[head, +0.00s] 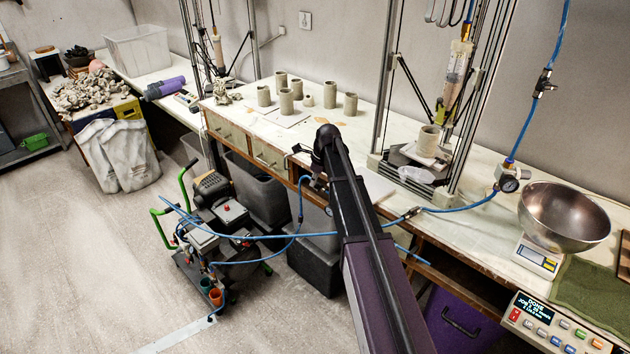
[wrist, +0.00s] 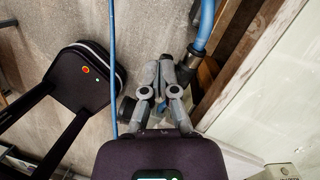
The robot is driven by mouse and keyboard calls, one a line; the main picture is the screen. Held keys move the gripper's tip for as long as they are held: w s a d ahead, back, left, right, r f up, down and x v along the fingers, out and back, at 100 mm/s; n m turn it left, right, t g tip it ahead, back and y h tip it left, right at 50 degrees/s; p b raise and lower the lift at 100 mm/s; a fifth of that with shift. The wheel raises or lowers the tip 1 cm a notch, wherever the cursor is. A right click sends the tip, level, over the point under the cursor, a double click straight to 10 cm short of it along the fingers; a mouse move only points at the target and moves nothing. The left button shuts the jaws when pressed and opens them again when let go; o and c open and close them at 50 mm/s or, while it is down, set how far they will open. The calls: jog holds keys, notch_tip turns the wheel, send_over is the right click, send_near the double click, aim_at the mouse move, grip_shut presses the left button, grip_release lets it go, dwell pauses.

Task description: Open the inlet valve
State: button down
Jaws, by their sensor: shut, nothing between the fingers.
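Blue air hose (head: 460,207) runs along the front of the workbench, with a small in-line valve (head: 412,212) near the bench edge. Another in-line valve (head: 543,83) sits on the hanging hose at right. I cannot tell which is the inlet valve. In the wrist view my gripper (wrist: 166,62) is shut and empty, seen from above. Just right of its fingertips, a thick blue hose (wrist: 206,22) ends in a dark fitting (wrist: 208,72) beside the wooden bench edge. Whether they touch is unclear. My arm hides part of the bench front in the head view.
A pressure gauge (head: 509,184), a steel bowl on a scale (head: 539,257) and a control box (head: 560,325) stand at right. Clay cylinders (head: 286,101) stand on the bench. A wheeled cart (head: 205,225) with hoses is left of my arm. Open floor lies further left.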

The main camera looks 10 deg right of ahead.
jog(key=shift+w+g, duration=0.2)
jog(key=shift+g, duration=0.1)
jog(key=shift+w+a, duration=0.15)
dwell(0.6)
jog(key=shift+f, duration=0.1)
